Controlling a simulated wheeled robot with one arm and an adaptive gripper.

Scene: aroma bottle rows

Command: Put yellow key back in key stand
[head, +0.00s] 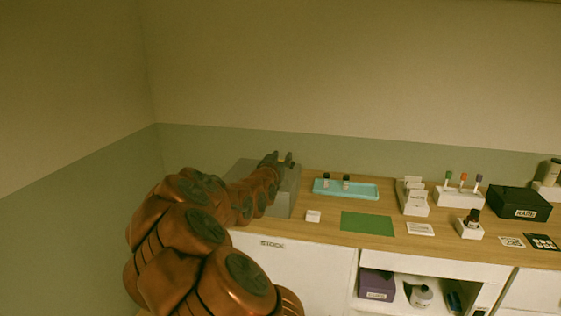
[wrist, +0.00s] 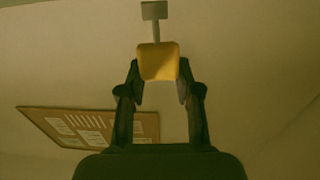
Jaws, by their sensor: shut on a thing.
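In the wrist view my gripper (wrist: 160,78) is shut on the yellow key (wrist: 158,62). Its yellow head is between the fingertips, and its grey shaft and bit point away from my gripper. In the head view my gripper (head: 284,159) is above the grey area at the left end of the counter; the key cannot be made out there. A white block (head: 458,199) with upright pieces topped green, red and purple stands on the right part of the counter. It looks like the key stand, well to the right of my gripper.
A blue tray (head: 366,191) with two small dark-topped bottles, a green mat (head: 367,223) and a white holder (head: 414,208) lie between. A black box (head: 518,204) and a dark-capped bottle on a white base (head: 469,231) are near the block. A board with papers (wrist: 60,123) hangs behind.

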